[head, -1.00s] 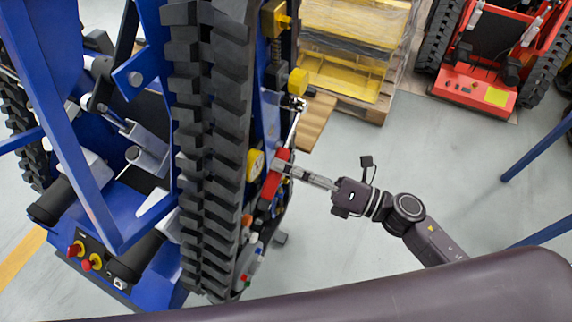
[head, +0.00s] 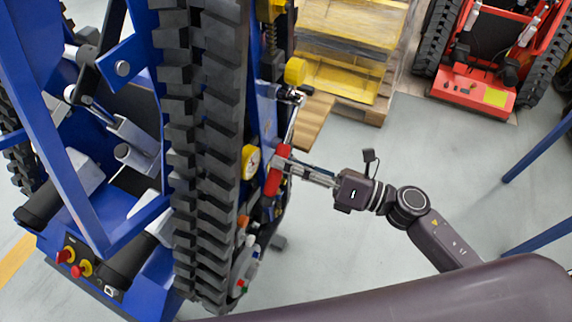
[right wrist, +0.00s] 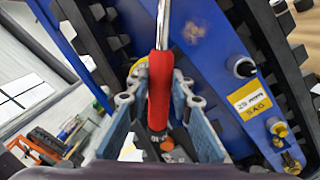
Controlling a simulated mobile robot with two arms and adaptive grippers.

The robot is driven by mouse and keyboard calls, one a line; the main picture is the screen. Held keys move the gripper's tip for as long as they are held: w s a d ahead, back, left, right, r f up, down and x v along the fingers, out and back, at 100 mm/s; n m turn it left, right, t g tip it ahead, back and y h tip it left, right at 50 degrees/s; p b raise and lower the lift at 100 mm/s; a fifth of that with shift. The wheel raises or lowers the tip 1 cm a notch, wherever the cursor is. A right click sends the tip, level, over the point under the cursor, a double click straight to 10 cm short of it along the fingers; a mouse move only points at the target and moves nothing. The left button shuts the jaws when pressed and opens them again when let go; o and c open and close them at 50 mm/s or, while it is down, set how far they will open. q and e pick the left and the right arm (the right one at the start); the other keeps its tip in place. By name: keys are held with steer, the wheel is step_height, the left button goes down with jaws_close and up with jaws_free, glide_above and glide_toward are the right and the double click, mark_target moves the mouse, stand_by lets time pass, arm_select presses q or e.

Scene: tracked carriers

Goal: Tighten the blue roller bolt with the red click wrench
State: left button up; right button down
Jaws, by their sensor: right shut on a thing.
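The red click wrench (head: 278,168) stands along the right side of the blue tracked carrier (head: 265,95). My right gripper (head: 277,167) is shut on its red handle. In the right wrist view, the red handle (right wrist: 160,88) lies between the fingers of my gripper (right wrist: 158,100), and the bright shaft runs up out of the picture. In the head view, the wrench's dark head (head: 292,96) is at the carrier's side, just below a yellow cap. The blue roller bolt cannot be made out; the wrench head or the carrier may hide it. My left gripper is out of view.
A black rubber track (head: 205,150) stands close left of the wrench. A yellow round gauge or knob (head: 250,162) is beside the handle. A pallet with yellow goods (head: 345,75) and a red tracked machine (head: 470,88) are behind.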

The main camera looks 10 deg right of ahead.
steer(key=w+n+b, duration=0.1)
steer(key=b, duration=0.1)
steer(key=d+f+n+b, duration=0.1)
steer(key=b, duration=0.1)
steer(key=shift+w+d+f, duration=0.1)
steer(key=shift+w+f, duration=0.2)
steer(key=shift+w, duration=0.05)
stand_by(0.3)
steer(key=shift+n, duration=0.3)
steer(key=w+n+b, duration=0.1)
steer(key=b, duration=0.1)
steer(key=w+d+f+n+b, duration=0.1)
steer(key=b, duration=0.1)
steer(key=shift+d+f+g, duration=0.15)
steer(key=shift+g, duration=0.15)
